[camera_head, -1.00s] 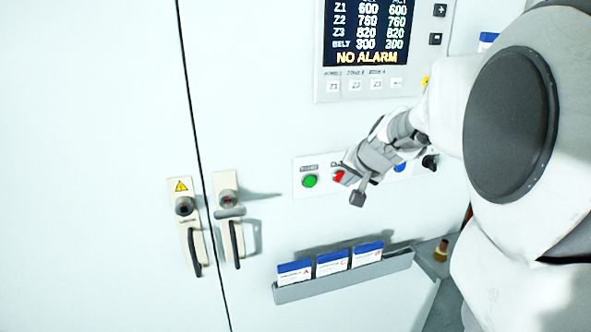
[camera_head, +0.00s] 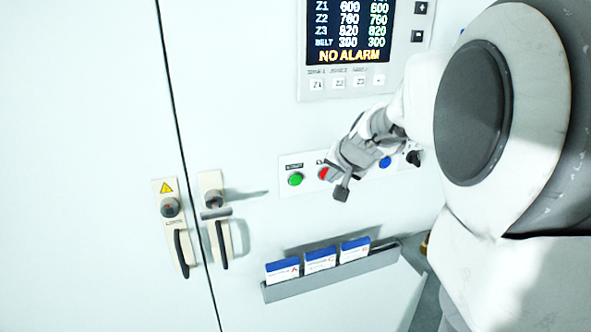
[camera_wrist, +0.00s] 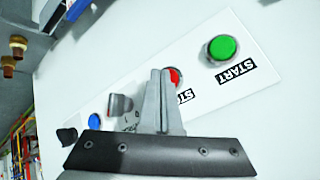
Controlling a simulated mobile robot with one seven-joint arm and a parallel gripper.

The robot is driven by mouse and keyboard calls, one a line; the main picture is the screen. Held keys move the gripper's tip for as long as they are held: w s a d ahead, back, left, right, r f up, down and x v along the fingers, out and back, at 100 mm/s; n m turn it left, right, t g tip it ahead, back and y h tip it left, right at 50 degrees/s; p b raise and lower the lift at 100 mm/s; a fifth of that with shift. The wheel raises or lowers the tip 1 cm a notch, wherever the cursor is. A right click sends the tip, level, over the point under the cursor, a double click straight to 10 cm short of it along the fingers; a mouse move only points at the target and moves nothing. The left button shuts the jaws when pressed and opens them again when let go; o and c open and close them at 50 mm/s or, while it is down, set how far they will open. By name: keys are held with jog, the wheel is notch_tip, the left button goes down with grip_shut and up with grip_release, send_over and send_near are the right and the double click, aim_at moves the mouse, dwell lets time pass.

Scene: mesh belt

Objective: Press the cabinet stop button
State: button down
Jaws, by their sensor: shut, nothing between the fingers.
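The red stop button (camera_head: 323,173) sits on a white button plate on the cabinet front, just right of the green start button (camera_head: 295,179). In the head view my gripper (camera_head: 341,190) covers the panel just right of and below the red button. I cannot tell whether the fingers touch it.
The green button also shows in the wrist view (camera_wrist: 222,47). A blue button (camera_head: 385,162) and a black knob (camera_head: 413,158) lie to the right. A display (camera_head: 350,35) reading "NO ALARM" is above. A card rack (camera_head: 330,273) is below, and door handles (camera_head: 181,252) are at left.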

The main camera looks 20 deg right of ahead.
dwell(0.5)
jog(key=shift+s+b, duration=0.7)
jog(key=shift+s, duration=0.1)
